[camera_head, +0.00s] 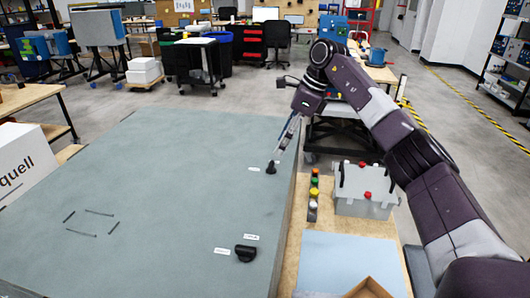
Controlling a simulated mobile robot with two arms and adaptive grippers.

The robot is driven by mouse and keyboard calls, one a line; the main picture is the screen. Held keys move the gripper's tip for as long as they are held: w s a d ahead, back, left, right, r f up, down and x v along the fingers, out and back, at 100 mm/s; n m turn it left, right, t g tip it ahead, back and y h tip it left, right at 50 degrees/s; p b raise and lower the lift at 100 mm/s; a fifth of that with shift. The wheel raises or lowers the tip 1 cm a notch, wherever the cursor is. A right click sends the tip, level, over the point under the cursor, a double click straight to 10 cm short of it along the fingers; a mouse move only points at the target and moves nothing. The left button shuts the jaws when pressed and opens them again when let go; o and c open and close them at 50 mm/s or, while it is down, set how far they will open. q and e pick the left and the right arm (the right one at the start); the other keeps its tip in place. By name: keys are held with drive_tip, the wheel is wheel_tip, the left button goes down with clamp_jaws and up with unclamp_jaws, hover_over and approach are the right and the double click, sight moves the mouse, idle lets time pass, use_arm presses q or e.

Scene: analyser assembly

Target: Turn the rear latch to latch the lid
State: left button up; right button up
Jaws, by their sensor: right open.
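The lid (150,190) is a large, flat grey-green panel filling the left and middle of the head view. The rear latch (271,168) is a small black knob near the lid's far right edge, with a white label (254,169) to its left. A second black latch (245,253) sits nearer to me, with two white labels beside it. My right gripper (280,152) comes down from the upper right, its fingers open and pointing at the rear latch. The fingertips are right at the knob and partly cover it; I cannot tell whether they touch. My left gripper is out of view.
Right of the lid, a wooden bench holds a column of coloured buttons (314,197), a grey box with red buttons (365,205), a pale blue mat (340,258) and a cardboard tray (370,288). My right arm passes above the right side. The lid's middle is clear.

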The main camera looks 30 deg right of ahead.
sight(272, 164)
drive_tip(key=x, duration=0.1)
drive_tip(key=p+x, duration=0.1)
drive_tip(key=x, duration=0.1)
drive_tip(key=s+p+x, duration=0.1)
drive_tip(key=x, duration=0.1)
drive_tip(key=shift+a, duration=0.2)
drive_tip(key=shift+w+a+f+p, duration=0.1)
drive_tip(key=shift+w+f+p, duration=0.1)
drive_tip(key=shift+f, duration=0.25)
drive_tip(key=shift+w+a+f+p, duration=0.1)
drive_tip(key=shift+w+f, duration=0.15)
drive_tip(key=shift+f, duration=0.2)
drive_tip(key=shift+w+f, duration=0.1)
drive_tip(key=shift+f, duration=0.1)
drive_tip(key=c, duration=0.4)
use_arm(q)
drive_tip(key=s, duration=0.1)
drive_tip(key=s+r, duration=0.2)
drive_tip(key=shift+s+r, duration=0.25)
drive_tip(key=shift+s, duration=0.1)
use_arm(e)
drive_tip(key=c, duration=0.8)
